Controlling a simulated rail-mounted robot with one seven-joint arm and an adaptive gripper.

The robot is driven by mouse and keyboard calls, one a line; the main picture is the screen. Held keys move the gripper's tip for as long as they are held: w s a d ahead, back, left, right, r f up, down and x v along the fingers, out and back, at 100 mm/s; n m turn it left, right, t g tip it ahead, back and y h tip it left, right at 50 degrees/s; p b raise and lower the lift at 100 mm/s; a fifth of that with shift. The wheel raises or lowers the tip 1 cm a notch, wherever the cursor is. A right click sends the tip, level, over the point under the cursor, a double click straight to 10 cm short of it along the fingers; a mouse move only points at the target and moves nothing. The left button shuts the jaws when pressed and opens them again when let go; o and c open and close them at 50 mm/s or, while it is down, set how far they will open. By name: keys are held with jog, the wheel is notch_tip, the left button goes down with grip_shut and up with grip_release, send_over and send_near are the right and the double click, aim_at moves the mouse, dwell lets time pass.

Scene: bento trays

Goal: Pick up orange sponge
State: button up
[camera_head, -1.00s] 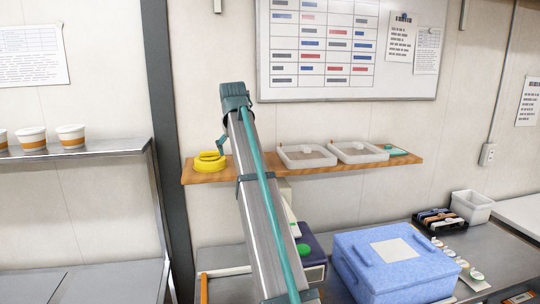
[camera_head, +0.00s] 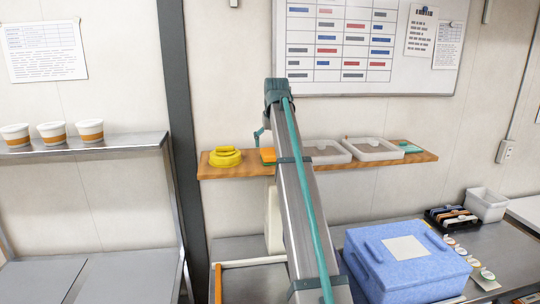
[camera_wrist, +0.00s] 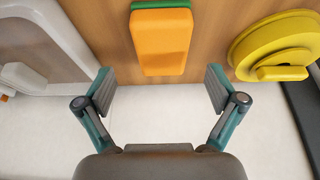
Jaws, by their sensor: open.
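The orange sponge (camera_head: 267,155) lies on the wooden wall shelf, partly hidden by my arm in the head view. In the wrist view the sponge (camera_wrist: 160,42) shows as an orange block with a green layer along its far edge. It lies straight ahead of my gripper (camera_wrist: 160,88), roughly centred between the two fingers. The fingers are spread wide and nothing is between them; the sponge is beyond their tips.
White trays (camera_head: 374,150) stand to the right. In the wrist view the yellow item (camera_wrist: 278,48) is right of the sponge and a white tray (camera_wrist: 35,75) left. A blue box (camera_head: 405,265) stands below.

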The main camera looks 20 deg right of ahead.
aim_at(270, 151)
jog(key=p+x, duration=0.2)
jog(key=x, duration=0.1)
jog(key=shift+w+a+f+p, duration=0.1)
jog(key=shift+a+f+p, duration=0.05)
jog(key=shift+f+p, duration=0.2)
jog(key=shift+w+f, duration=0.2)
jog(key=shift+f, duration=0.3)
jog(key=shift+f, duration=0.25)
jog(key=c, duration=1)
